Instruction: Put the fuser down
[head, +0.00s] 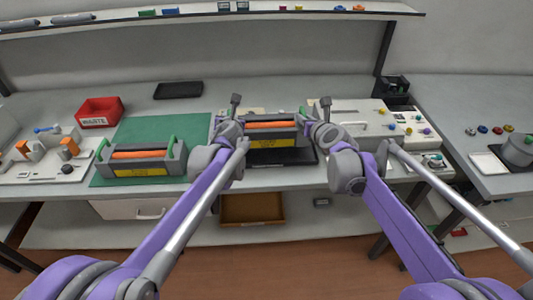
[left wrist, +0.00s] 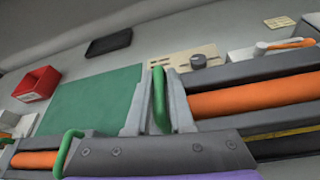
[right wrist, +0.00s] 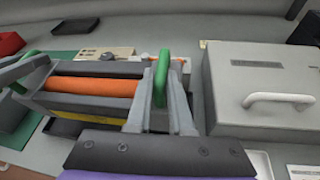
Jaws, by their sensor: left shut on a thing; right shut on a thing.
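A dark grey fuser (head: 270,131) with an orange roller and a yellow label is held level between my two grippers, over or on a black tray (head: 285,158); I cannot tell whether it touches. My left gripper (left wrist: 160,105) is shut on the green handle at its left end. My right gripper (right wrist: 160,88) is shut on the green handle at its right end. The orange roller also shows in the right wrist view (right wrist: 95,86). A second, similar fuser (head: 142,160) sits on the green mat (head: 172,127) to the left.
A red waste bin (head: 99,112) and a black flat tray (head: 178,90) stand behind. A white box with a handle (head: 350,122) is close to the right of the held fuser. A white tray of parts (head: 40,172) is at far left. The mat's back part is clear.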

